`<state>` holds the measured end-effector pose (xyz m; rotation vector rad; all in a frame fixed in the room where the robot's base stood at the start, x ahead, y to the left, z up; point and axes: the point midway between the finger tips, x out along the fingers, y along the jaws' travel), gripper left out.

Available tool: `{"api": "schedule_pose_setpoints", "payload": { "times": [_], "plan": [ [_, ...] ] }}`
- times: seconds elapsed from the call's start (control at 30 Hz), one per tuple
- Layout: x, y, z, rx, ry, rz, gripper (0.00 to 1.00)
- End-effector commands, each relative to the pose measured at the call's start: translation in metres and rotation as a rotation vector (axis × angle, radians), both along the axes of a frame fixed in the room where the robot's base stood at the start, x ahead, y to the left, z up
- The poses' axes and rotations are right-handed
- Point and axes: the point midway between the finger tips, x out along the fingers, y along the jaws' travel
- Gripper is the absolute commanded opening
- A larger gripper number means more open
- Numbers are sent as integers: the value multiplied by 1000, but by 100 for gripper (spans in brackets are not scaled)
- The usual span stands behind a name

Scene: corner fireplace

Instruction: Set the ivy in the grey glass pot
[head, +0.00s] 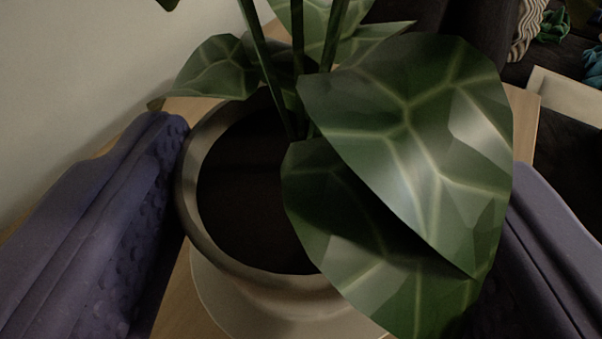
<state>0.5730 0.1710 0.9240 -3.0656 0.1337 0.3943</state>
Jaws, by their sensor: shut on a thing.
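A leafy plant (415,150) with large dark green leaves and pale veins rises from a round pot (190,200). This looks like the ivy. The pot has a grey-beige rim and dark soil inside. My gripper (340,155) has one purple finger at each side of the pot and is shut on the potted plant. The left finger lies against the pot's left rim. Leaves hide the pot's right side and where the right finger meets it. I cannot pick out a separate grey glass pot.
A pale round disc (212,295) shows below the pot; I cannot tell whether they touch. A wooden surface (178,290) lies under it. A plain wall (70,80) is at left. Dark furniture and colourful items (553,27) are at the upper right.

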Motion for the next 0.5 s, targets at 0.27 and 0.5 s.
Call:
{"api": "schedule_pose_setpoints", "payload": {
  "times": [0.27,0.5],
  "plan": [
    [0,0,-4,0,-1,0,46],
    [0,0,-6,0,-1,0,46]
  ]
}}
